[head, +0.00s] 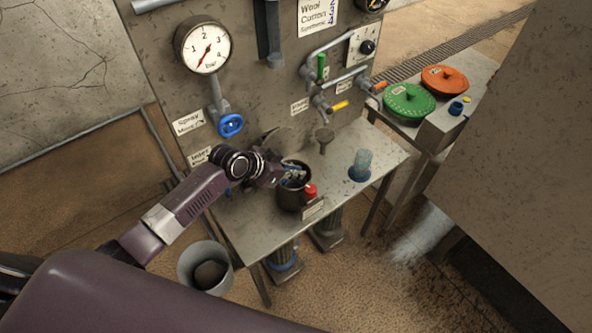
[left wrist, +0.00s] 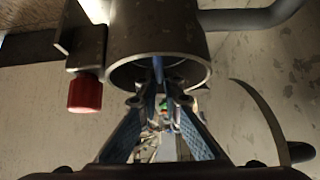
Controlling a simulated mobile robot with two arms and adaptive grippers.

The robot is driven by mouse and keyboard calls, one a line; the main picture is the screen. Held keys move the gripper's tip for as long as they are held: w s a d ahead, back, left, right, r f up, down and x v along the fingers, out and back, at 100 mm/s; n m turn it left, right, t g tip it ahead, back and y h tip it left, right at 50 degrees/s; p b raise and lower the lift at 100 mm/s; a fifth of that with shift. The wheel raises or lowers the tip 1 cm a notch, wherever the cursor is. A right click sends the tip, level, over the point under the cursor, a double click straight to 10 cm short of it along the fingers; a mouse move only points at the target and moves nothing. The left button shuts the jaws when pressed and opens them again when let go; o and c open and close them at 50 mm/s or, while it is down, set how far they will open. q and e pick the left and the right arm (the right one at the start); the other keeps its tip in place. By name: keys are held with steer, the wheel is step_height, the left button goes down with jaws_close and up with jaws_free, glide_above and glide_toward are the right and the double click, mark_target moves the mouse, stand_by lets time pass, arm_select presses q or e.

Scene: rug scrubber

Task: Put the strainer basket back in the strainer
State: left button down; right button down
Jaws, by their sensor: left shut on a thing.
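The strainer (head: 291,197) is a dark, open-topped round pot on the metal shelf, with a red knob at its front right. My left gripper (head: 293,175) is at its mouth, with the fingertips reaching into the opening. In the left wrist view the strainer (left wrist: 160,45) is a grey cylinder with its rim around the blue-lined fingertips (left wrist: 160,85). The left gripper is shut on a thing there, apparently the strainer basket. The basket is almost wholly hidden by the fingers and the strainer wall, so its depth and tilt cannot be told. My right gripper is not in view.
A pale bluish cylinder (head: 362,162) stands in a blue ring on the right of the shelf (head: 345,200). The wall panel behind carries a gauge (head: 203,46), a blue handwheel (head: 230,125) and pipes. A grey bucket (head: 204,268) stands on the floor at front left.

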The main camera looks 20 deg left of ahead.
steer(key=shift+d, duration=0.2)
arm_select(q)
steer(key=shift+f, duration=0.15)
steer(key=c, duration=2.1)
jaws_free()
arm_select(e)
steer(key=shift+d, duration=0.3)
arm_select(q)
steer(key=shift+r, duration=0.3)
steer(key=shift+s+a+r, duration=0.1)
steer(key=shift+s+a, duration=0.05)
steer(key=shift+s, duration=0.05)
steer(key=b+v, duration=0.1)
steer(key=v, duration=1)
steer(key=shift+r, duration=0.2)
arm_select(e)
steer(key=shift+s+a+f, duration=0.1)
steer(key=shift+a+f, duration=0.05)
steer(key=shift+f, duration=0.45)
arm_select(q)
steer(key=shift+s, duration=0.15)
